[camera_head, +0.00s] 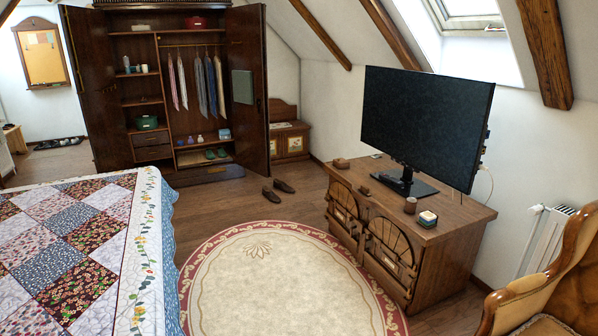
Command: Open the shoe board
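The dark wooden armoire (146,120) stands at the back left with both tall doors open. Low in its right section is a board (190,162) with a pair of green shoes (215,154) on it. Below it is a closed dark front panel (205,174) at the armoire's base. I cannot tell which of these is the shoe board. Neither of my grippers is in view.
Brown shoes (277,190) lie on the floor before the armoire. A quilted bed (85,250) fills the left. A round rug (285,285) covers the middle floor. A TV cabinet (440,235) and an armchair (550,285) stand at the right.

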